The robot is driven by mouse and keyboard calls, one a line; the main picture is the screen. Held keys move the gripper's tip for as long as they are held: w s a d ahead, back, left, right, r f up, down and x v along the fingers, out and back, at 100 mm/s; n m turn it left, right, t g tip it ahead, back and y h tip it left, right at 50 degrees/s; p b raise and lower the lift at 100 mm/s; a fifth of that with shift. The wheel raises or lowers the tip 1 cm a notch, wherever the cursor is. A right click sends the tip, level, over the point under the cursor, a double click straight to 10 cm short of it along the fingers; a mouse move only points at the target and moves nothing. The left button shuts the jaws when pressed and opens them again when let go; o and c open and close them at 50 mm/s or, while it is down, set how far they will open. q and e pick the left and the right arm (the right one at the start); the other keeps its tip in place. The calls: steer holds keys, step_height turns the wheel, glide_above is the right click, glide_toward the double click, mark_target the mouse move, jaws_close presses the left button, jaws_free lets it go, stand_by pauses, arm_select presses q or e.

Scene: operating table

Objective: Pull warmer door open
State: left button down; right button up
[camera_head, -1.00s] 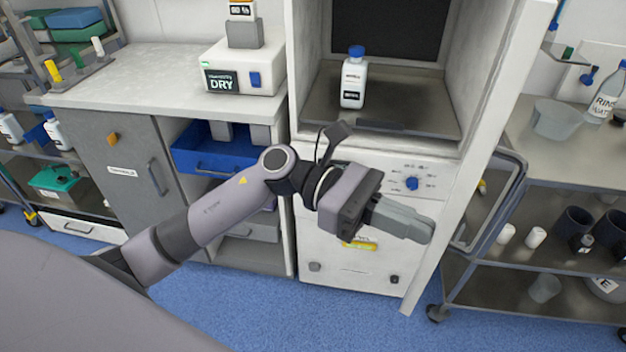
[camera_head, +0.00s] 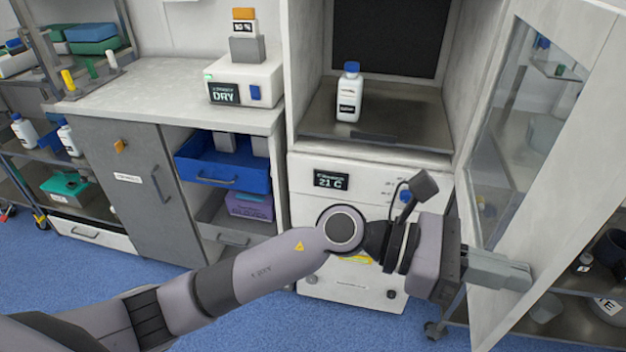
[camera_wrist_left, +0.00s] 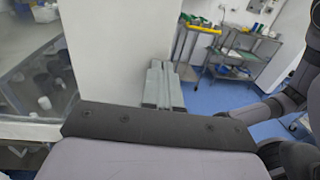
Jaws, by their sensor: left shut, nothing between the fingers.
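The warmer (camera_head: 340,175) is a white cabinet with its upper compartment exposed and a blue-capped white bottle (camera_head: 349,95) inside. Its door (camera_head: 558,185), a white frame around a glass pane, stands swung open on the right side in the head view. My left gripper (camera_head: 520,276) is shut and empty, with its fingers against or very near the lower part of the door frame; contact is unclear. In the left wrist view the closed fingers (camera_wrist_left: 164,84) lie beside the white door panel (camera_wrist_left: 112,50), glass to its left. My right gripper is in neither view.
A counter (camera_head: 150,85) with a dryer box (camera_head: 245,80) stands left of the warmer, above an open blue drawer (camera_head: 222,170). A steel cart (camera_head: 575,325) with cups is partly hidden behind the door. Blue floor (camera_head: 240,315) is clear in front.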

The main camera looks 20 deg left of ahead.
arm_select(q)
steer(key=d, duration=0.7)
steer(key=shift+w+d+b, duration=0.2)
steer(key=shift+d+b, duration=0.15)
steer(key=shift+b, duration=0.1)
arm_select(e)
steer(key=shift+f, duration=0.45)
arm_select(q)
steer(key=shift+a, duration=0.1)
